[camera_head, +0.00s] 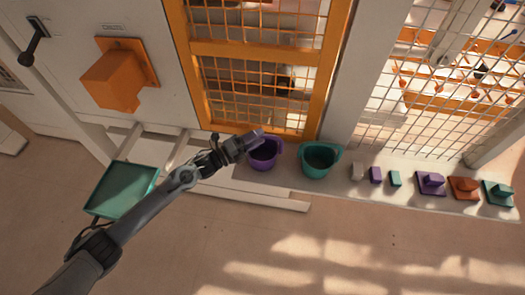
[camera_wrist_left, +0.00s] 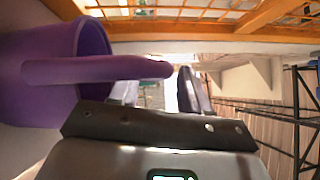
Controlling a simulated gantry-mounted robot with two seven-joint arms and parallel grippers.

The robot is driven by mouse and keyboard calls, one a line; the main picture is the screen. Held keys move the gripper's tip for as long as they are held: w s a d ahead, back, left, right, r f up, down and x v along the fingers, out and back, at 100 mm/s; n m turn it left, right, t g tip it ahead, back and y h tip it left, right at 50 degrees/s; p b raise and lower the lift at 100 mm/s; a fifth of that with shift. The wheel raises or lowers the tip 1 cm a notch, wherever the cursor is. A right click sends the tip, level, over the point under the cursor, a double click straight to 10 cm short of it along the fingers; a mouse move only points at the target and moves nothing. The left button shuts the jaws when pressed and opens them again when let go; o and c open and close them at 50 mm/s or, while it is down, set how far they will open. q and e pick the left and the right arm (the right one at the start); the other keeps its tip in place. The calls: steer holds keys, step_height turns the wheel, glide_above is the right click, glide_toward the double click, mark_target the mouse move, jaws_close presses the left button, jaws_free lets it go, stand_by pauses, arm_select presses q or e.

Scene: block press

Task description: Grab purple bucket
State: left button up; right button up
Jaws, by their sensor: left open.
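The purple bucket (camera_head: 264,158) stands upright on the pale ledge, left of the teal bucket (camera_head: 318,161). My left gripper (camera_head: 255,137) is at its upper left rim in the head view and covers part of the rim. In the left wrist view the purple bucket (camera_wrist_left: 40,75) fills the left side, with its handle reaching right across the jaws. My left gripper (camera_wrist_left: 158,88) is open there, its fingers close to the handle. I cannot tell whether they touch it. My right gripper is in neither view.
Small blocks (camera_head: 376,175) and several coloured pieces with square bases (camera_head: 430,183) line the ledge to the right. A green tray (camera_head: 121,190) is at the left. An orange mesh frame (camera_head: 255,50) rises behind the buckets. The floor in front is clear.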

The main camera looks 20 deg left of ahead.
arm_select(q)
steer(key=shift+w+d, duration=0.15)
steer(key=shift+c, duration=0.4)
jaws_close()
steer(key=shift+r, duration=0.15)
